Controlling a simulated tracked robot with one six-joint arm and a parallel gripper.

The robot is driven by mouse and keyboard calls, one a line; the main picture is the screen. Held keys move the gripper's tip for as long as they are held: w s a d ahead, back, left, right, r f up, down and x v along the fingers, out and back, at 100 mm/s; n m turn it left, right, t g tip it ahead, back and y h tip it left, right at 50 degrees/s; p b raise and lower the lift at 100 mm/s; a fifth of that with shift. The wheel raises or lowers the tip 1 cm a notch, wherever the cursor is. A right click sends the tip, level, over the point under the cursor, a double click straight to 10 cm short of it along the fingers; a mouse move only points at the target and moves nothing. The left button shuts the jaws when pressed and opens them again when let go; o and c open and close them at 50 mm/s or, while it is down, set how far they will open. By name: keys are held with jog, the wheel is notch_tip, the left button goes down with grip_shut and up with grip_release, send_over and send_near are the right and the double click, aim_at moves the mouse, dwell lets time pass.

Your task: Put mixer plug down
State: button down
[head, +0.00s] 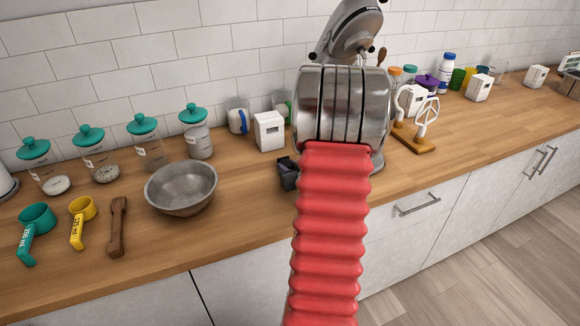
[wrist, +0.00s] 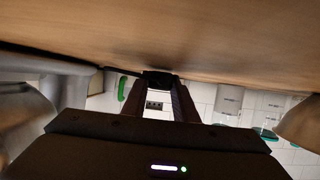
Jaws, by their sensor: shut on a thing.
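In the wrist view, which shows the scene upside down, my gripper (wrist: 158,88) is shut on the black mixer plug (wrist: 157,78). The plug is right by the wooden counter surface, with a soft shadow beside it; I cannot tell whether it touches. A dark cord runs from it to the left. In the head view my arm hides the gripper; a small dark part shows left of the arm, too unclear to name. The mixer (head: 352,25) stands behind my arm, its lower body mostly hidden.
A metal bowl (head: 181,187) is to the left, with a white box (head: 269,132) behind. A wooden tool (head: 118,226) and measuring cups lie further left. A white whisk-like attachment (head: 427,115) on a wooden block (head: 413,138) stands right.

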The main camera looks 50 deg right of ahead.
jog(key=shift+f, duration=0.3)
jog(key=c, duration=1.4)
grip_release()
jog(key=shift+s+a+f, duration=0.1)
jog(key=shift+f, duration=0.05)
jog(key=shift+r, duration=0.65)
jog(key=v, duration=1.2)
jog(key=shift+r, duration=0.2)
